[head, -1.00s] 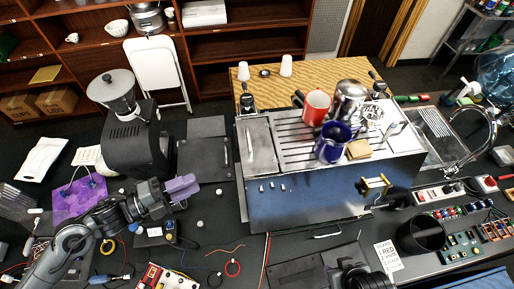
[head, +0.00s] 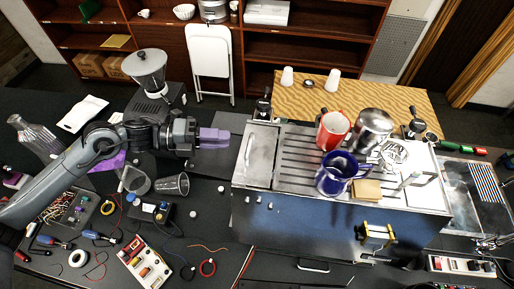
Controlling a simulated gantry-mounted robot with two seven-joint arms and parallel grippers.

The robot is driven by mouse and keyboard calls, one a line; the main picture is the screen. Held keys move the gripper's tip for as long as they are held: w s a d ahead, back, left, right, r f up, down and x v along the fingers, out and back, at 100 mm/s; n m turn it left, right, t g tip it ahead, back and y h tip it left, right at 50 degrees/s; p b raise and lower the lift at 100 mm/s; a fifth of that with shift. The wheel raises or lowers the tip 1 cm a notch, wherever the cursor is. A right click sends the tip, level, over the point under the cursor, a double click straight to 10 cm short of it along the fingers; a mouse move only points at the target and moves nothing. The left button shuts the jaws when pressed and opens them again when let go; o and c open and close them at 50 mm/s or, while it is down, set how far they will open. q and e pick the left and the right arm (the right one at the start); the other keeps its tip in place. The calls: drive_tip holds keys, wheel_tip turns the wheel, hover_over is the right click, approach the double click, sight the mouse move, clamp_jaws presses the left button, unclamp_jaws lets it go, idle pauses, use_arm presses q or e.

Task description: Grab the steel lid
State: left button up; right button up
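The steel lid (head: 261,158) is a flat brushed-metal panel with a bar handle, on the left end of the top of the brewer (head: 330,222). It lies flat. My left gripper (head: 222,138), with purple fingers, is just left of the lid and apart from it in the picture. The fingers point right, toward the lid's handle. They overlap from this angle, so I cannot tell whether they are open or shut. Nothing shows held in them. My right gripper is out of view.
A red mug (head: 332,131), a blue mug (head: 335,179), a steel pitcher (head: 372,130) and a tan sponge (head: 367,190) stand on the brewer's top, right of the lid. A grinder (head: 148,72) stands behind my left arm. Tools and cables crowd the bench below it.

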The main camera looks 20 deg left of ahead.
sight(242, 149)
use_arm(q)
drive_tip(key=p+x, duration=0.3)
drive_tip(key=x, duration=0.3)
drive_tip(key=shift+f, duration=0.15)
drive_tip(key=shift+a, duration=0.1)
clamp_jaws()
